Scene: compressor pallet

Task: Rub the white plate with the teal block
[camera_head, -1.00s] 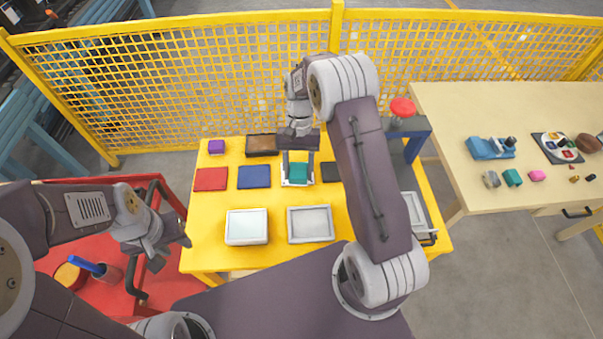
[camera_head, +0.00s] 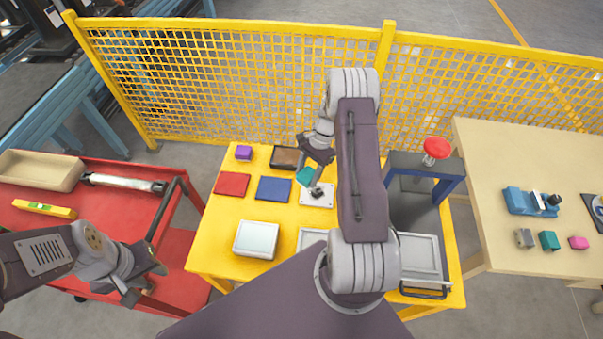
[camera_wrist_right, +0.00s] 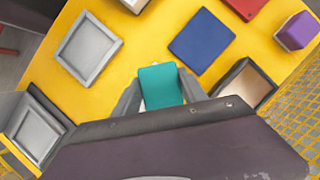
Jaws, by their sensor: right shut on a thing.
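The white plate (camera_head: 324,201) lies on the yellow table, partly covered by my right arm and gripper in the head view. The teal block (camera_head: 305,177) is held between the fingers of my right gripper (camera_head: 310,182), over the plate's upper left edge. The block looks tilted; I cannot tell whether it touches the plate. My left gripper (camera_head: 147,284) is open and empty by the red cart.
Red (camera_head: 232,184) and blue (camera_head: 274,189) squares, a purple block (camera_head: 243,153), a brown tray (camera_head: 284,158) and pale trays (camera_head: 256,239) surround the plate. A grey stand with a red knob (camera_head: 437,147) is to the right. Yellow mesh fencing (camera_head: 230,85) closes the back.

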